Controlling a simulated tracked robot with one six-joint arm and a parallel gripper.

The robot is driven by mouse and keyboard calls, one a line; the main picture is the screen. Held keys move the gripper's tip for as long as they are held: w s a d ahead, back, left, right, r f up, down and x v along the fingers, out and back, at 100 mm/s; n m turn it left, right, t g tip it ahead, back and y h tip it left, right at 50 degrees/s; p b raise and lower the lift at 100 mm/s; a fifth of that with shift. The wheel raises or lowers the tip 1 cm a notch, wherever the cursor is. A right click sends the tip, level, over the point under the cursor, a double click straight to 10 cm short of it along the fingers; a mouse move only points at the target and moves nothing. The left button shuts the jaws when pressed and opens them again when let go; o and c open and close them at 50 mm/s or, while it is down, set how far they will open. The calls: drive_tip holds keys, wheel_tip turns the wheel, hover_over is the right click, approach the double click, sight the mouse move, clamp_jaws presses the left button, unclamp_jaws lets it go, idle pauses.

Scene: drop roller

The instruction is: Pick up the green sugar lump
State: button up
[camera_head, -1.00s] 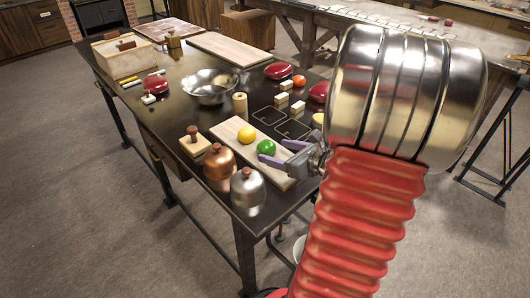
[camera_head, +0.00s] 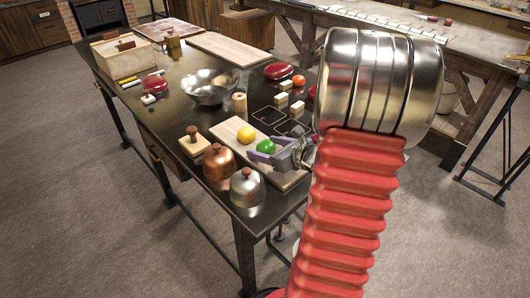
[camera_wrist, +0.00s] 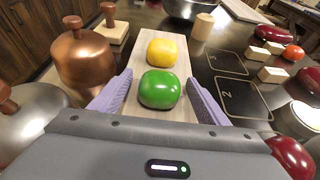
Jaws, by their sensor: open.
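The green sugar lump (camera_wrist: 160,89) is a glossy rounded block on a pale wooden board (camera_wrist: 181,65). It also shows in the head view (camera_head: 266,147). A similar yellow lump (camera_wrist: 162,52) sits on the same board just beyond it, apart from it. My gripper (camera_wrist: 160,92) is open, with its purple fingers on either side of the green lump in the wrist view. I cannot tell whether either finger touches it. In the head view my gripper (camera_head: 262,152) is low over the board at the green lump, and my wrist hides part of the board.
A copper dome (camera_head: 218,167) and a silver dome (camera_head: 247,187) stand left of the board, near the table's front edge. A metal bowl (camera_head: 209,87), a wooden cylinder (camera_head: 239,104) and small pale blocks stand farther back. A numbered dark panel (camera_wrist: 245,98) lies right of the board.

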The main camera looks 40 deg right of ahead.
sight(266, 143)
drive_tip(key=shift+c, duration=0.4)
drive_tip(key=c, duration=1.1)
drive_tip(key=shift+r, duration=0.1)
drive_tip(key=shift+r, duration=4.95)
